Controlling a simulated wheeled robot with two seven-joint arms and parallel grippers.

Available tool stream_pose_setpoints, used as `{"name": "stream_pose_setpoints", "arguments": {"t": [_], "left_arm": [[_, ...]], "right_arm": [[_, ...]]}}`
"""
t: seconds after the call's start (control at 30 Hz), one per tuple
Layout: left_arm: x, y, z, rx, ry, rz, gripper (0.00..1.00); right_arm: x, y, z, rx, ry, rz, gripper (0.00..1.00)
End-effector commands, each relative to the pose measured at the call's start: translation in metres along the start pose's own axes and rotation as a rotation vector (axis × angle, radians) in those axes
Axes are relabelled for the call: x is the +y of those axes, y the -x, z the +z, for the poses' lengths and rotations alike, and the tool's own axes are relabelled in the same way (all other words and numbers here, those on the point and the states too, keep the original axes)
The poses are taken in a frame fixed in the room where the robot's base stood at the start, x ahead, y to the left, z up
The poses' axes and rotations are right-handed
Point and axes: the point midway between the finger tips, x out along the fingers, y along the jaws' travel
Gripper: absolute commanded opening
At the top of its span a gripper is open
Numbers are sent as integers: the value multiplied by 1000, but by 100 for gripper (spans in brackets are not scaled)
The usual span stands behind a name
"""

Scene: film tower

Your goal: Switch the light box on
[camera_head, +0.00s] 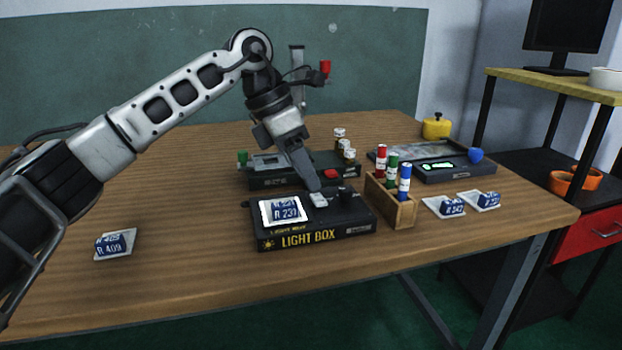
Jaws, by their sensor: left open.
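The light box (355,228) is a black flat box with yellow lettering on its front, near the middle of the table. A blue-and-white film card marked R 231 (285,210) lies on its bright white panel at the left. A pale switch (318,199) sits on its top, right of the panel. My left gripper (314,187) points down from above, its fingertips at or just over the pale switch; I cannot tell whether they touch. It holds nothing that I can see. My right gripper is not in view.
A wooden rack (391,204) with red, green and blue markers stands close at the light box's right. Another dark device (262,181) is behind it. Film cards lie left (115,244) and right (445,206). The table's front left is clear.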

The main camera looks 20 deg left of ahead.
Motion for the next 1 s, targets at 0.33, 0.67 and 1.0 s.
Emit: {"name": "stream_pose_setpoints", "arguments": {"t": [0.33, 0.67, 1.0], "left_arm": [[0, 89, 2, -4, 1, 2, 49], [0, 124, 0, -2, 0, 0, 49], [0, 125, 0, -1, -1, -1, 49]], "right_arm": [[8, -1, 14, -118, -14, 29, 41], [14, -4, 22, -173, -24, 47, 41], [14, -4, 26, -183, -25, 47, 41]]}}
